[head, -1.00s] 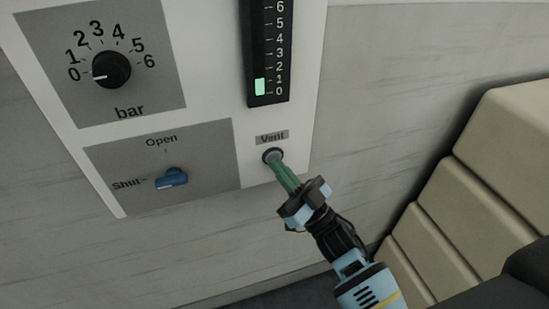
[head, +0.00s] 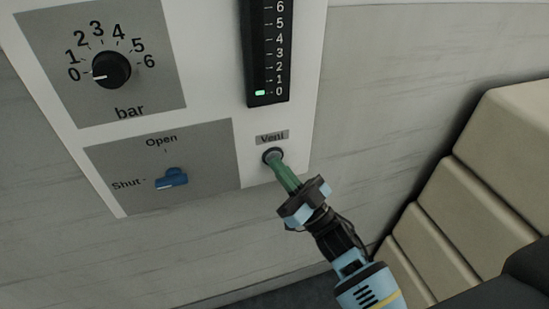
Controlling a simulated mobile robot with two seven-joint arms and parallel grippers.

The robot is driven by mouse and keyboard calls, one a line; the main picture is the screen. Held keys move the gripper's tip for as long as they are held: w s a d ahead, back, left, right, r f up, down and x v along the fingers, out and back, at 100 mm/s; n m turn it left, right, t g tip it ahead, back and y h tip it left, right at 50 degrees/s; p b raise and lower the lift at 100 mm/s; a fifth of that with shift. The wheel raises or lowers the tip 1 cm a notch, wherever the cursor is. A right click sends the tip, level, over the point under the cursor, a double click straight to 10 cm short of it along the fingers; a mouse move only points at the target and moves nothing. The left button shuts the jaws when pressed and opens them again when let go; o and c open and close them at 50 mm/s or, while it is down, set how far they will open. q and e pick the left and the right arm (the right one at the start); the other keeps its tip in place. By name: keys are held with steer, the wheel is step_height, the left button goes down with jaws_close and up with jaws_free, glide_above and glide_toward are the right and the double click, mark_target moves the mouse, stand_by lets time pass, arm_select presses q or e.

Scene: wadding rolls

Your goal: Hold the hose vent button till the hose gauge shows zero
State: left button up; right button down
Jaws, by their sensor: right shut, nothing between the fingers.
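The vent button (head: 272,155) is a small round dark-rimmed button under the "Vent" label on the white wall panel. My right gripper (head: 277,163) is shut, with its green fingertips against the button and covering part of it. Nothing is held between the fingers. The gauge (head: 268,55) is a black vertical strip above the button, marked in numbers up to 6 in view. Its short green bar is low, level with about the 0 mark. My left gripper is not in view.
A black pressure knob (head: 111,69) points near 0 on its bar scale. A blue lever (head: 171,178) below it points toward Shut. Cream stepped blocks (head: 480,160) stand to the right. The grey wall between panel and blocks is clear.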

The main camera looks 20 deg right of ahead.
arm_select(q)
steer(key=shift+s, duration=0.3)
arm_select(e)
steer(key=shift+s, duration=0.1)
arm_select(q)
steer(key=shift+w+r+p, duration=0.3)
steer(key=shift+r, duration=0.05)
arm_select(e)
steer(key=shift+s, duration=0.75)
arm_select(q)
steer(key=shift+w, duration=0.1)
